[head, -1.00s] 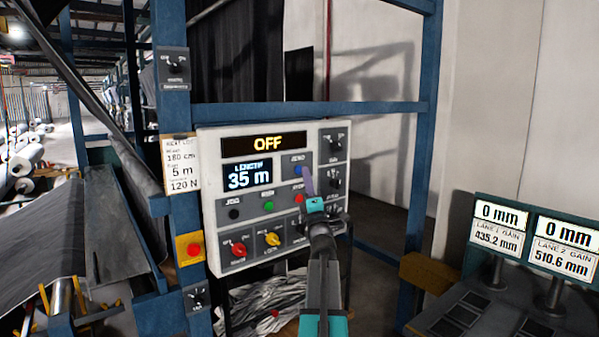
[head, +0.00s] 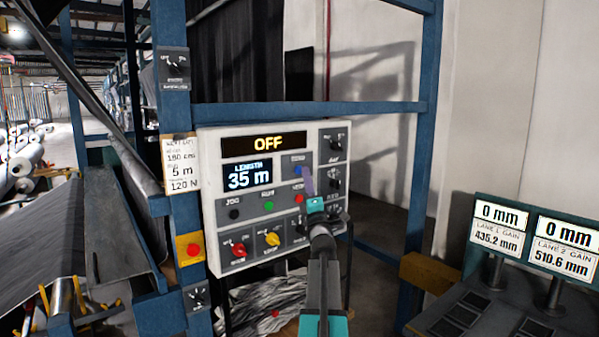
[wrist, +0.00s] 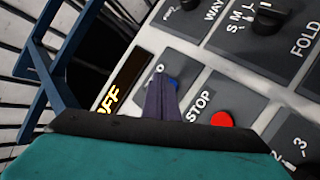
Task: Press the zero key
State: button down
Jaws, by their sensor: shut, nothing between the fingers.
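The zero key is a blue button (head: 298,171) under a small label at the upper right of the white control panel (head: 208,185). The panel's length display (head: 248,175) reads 35 m, and the display above it (head: 268,143) reads OFF. My gripper (head: 306,176) is shut and empty, its purple-grey fingers pointing at the panel beside the blue key. In the wrist view the blue key (wrist: 173,83) shows just right of the shut fingertips (wrist: 160,80), which partly cover its label. I cannot tell whether the tips touch the key or the panel.
A red stop button (wrist: 222,119) lies close by the fingers. Green (head: 268,206) and black (head: 234,213) buttons and red and yellow knobs sit lower on the panel. Blue frame posts (head: 418,150) surround it. A console with two screens (head: 500,228) stands at right.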

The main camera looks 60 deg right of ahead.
jog(key=shift+w+d+b, duration=0.25)
jog(key=shift+w+b, duration=0.65)
jog(key=shift+b, duration=0.45)
dwell(1.4)
jog(key=shift+s, duration=0.15)
jog(key=shift+s+a+b, duration=0.25)
jog(key=shift+s+b, duration=0.2)
jog(key=shift+s, duration=0.25)
dwell(0.4)
jog(key=shift+s+a+b, duration=0.15)
jog(key=shift+s+a, duration=0.1)
jog(key=shift+s, duration=0.55)
jog(key=shift+s+a+b, duration=0.1)
jog(key=shift+s+a, duration=0.2)
jog(key=shift+s, duration=0.45)
jog(key=shift+s+a+b, duration=0.15)
jog(key=shift+s+a, duration=0.1)
jog(key=shift+s, duration=0.55)
